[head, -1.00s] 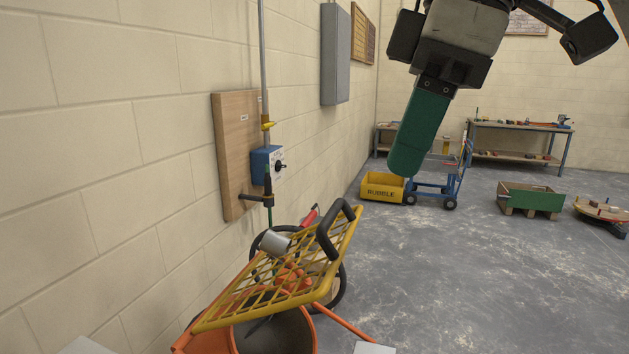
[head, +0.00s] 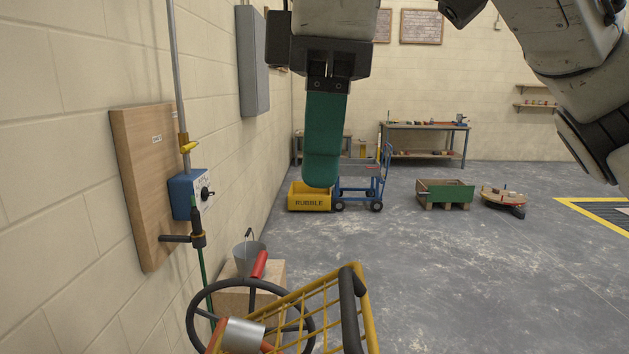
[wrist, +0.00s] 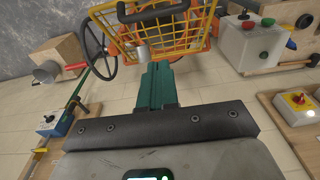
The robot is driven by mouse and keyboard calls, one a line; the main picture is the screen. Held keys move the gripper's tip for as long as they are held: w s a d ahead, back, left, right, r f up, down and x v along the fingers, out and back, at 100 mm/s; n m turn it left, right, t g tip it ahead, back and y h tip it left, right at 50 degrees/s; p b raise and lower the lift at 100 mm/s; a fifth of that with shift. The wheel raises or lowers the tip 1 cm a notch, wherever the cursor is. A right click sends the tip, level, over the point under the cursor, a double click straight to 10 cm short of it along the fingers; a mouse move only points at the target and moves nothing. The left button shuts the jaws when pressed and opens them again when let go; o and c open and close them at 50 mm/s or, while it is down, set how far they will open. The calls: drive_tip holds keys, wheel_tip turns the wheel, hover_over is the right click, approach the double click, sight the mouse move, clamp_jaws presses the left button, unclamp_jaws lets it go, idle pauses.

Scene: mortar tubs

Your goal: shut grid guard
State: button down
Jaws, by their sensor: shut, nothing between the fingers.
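The grid guard (head: 318,302) is a yellow mesh frame with a black handle (head: 350,308) at its edge. In the head view it stands tilted at the bottom, partly cut off. My gripper (head: 321,184) has green fingers pressed together, pointing down and empty. It hangs above and beyond the guard in the head picture, apart from it. In the wrist view my fingertips (wrist: 157,68) show just below the guard. The tub under the guard is mostly hidden.
A black handwheel (head: 192,314) and a metal bucket (head: 246,252) stand left of the guard. A wooden board (head: 146,190) with a blue switch box (head: 184,196) is on the left wall. Open floor lies to the right.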

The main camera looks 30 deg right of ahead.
drive_tip(key=shift+s+d+f, duration=0.2)
drive_tip(key=shift+d+f, duration=0.05)
drive_tip(key=shift+f, duration=1.7)
drive_tip(key=shift+s+d+f, duration=0.15)
drive_tip(key=shift+d+f, duration=0.05)
drive_tip(key=shift+f, duration=1.7)
drive_tip(key=shift+s+d+f, duration=0.2)
drive_tip(key=shift+d+f, duration=0.05)
drive_tip(key=shift+f, duration=1.7)
